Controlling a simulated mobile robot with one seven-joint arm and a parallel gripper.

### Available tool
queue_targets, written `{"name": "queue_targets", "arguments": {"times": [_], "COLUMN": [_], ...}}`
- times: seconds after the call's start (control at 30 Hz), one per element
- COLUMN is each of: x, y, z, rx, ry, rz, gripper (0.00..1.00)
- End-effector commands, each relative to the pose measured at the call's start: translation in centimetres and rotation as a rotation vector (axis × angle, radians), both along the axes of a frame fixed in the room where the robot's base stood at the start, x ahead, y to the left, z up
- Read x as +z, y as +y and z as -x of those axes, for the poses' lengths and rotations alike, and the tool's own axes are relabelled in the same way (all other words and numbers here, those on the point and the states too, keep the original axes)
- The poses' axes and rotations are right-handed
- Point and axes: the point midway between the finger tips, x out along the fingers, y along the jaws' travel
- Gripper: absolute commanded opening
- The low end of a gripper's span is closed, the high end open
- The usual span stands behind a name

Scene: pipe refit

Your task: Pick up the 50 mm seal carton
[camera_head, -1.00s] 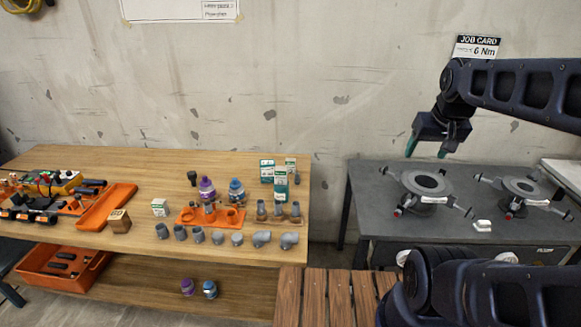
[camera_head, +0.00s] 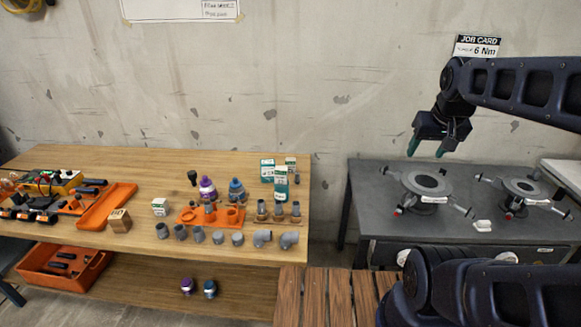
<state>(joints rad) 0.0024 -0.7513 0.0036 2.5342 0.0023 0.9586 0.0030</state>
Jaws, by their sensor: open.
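Several white-and-green cartons stand on the wooden bench. A taller carton (camera_head: 281,184) stands in front of a second carton (camera_head: 267,170), with a small carton (camera_head: 291,165) partly hidden behind, at the bench's right back. Another small carton (camera_head: 160,207) stands alone near the bench's middle. Their size labels are too small to read, so I cannot tell which is the 50 mm seal carton. My gripper (camera_head: 426,153) is open and empty, pointing down above the dark table, well to the right of all the cartons.
Grey pipe fittings (camera_head: 219,238) line the bench front. An orange holder (camera_head: 188,216), a purple-capped can (camera_head: 207,187) and a blue can (camera_head: 237,190) stand near the cartons. The dark table (camera_head: 385,225) carries two round flanged fixtures (camera_head: 427,185). A gap separates bench and table.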

Motion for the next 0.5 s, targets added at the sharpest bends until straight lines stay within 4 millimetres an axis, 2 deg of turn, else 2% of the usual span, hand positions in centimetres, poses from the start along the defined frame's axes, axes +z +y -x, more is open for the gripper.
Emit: {"name": "queue_targets", "arguments": {"times": [0.17, 0.5], "x": [1.0, 3.4], "y": [0.5, 2.8], "z": [-2.2, -10.9], "rx": [-0.045, -0.239], "ry": [0.017, 0.081], "rz": [-0.030, -0.136], "gripper": [0.57, 0.57]}}
